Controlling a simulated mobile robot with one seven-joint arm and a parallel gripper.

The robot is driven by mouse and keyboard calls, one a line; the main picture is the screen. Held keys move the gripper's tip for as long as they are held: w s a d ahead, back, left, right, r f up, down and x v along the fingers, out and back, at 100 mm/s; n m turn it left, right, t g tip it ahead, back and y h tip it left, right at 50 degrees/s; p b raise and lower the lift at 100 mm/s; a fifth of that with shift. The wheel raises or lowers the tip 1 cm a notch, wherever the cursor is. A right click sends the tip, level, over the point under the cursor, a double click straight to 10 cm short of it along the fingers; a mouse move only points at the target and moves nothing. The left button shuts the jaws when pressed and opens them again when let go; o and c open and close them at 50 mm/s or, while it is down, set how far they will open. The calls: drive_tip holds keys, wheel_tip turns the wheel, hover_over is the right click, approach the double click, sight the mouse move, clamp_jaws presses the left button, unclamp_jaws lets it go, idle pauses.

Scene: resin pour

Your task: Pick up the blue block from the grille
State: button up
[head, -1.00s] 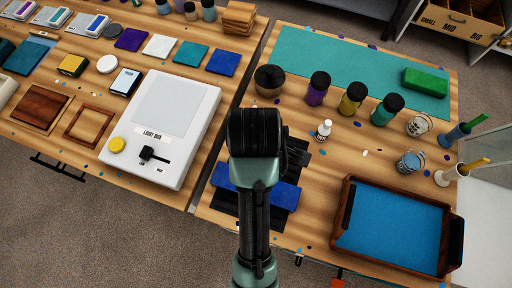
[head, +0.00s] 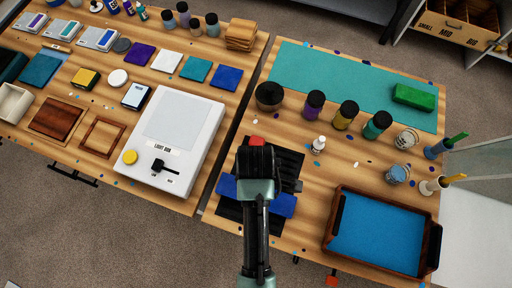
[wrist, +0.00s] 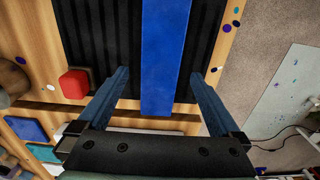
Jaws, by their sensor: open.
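The long blue block (head: 284,204) lies across the black ribbed grille (head: 289,163) at the front left of the right-hand table. My arm hides its middle in the head view. In the wrist view the blue block (wrist: 165,55) runs up the picture over the dark grille (wrist: 102,40). My gripper (wrist: 159,74) is open, with one finger on each side of the block and a gap on both sides. The fingers look empty; their height above the grille is hard to tell. In the head view my fingertips are hidden behind my wrist.
A red block (wrist: 73,83) sits near the left finger; it also shows just beyond my wrist in the head view (head: 257,141). A small white bottle (head: 318,145) and a blue-floored tray (head: 378,240) stand to the right. A light box (head: 175,130) is left.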

drive_tip(key=shift+s+f+p, duration=0.1)
drive_tip(key=shift+f+p, duration=0.3)
drive_tip(key=shift+f, duration=2.2)
clamp_jaws()
